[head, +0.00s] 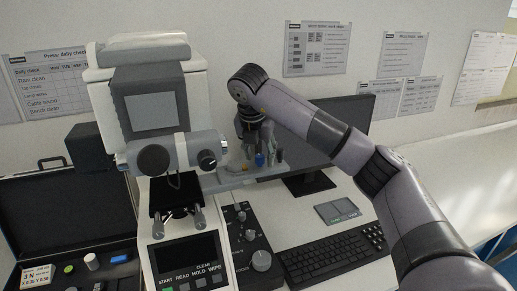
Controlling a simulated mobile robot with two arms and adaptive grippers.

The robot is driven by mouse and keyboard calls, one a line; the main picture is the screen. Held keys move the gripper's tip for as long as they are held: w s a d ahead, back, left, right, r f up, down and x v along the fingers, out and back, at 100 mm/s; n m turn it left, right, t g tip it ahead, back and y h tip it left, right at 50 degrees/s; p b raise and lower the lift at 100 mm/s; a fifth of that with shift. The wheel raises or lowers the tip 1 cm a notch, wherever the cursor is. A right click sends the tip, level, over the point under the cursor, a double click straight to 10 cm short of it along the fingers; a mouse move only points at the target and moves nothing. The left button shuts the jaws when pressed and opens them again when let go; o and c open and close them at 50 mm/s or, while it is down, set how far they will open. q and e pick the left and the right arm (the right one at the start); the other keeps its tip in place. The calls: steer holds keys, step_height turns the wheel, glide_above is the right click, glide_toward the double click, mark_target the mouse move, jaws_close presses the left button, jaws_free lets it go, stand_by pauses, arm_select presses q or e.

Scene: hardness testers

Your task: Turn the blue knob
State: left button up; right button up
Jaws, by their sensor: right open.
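A small blue knob (260,160) stands on a grey ledge (240,176) to the right of the hardness tester (150,100), with small grey and dark upright pieces next to it. My right gripper (254,143) points down just above this group, its arm reaching in from the right. It is open, and its fingers are small and partly dark, so I cannot tell whether they touch anything. My left gripper is not in view.
An open black case (75,205) with small parts lies at the left. A control panel with knobs (262,260), a keyboard (335,258) and a small grey pad (338,212) are in front. A monitor (350,112) stands behind my arm. The bench at right is clear.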

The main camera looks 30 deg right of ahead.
steer(key=v, duration=1.2)
steer(key=shift+a+f, duration=0.1)
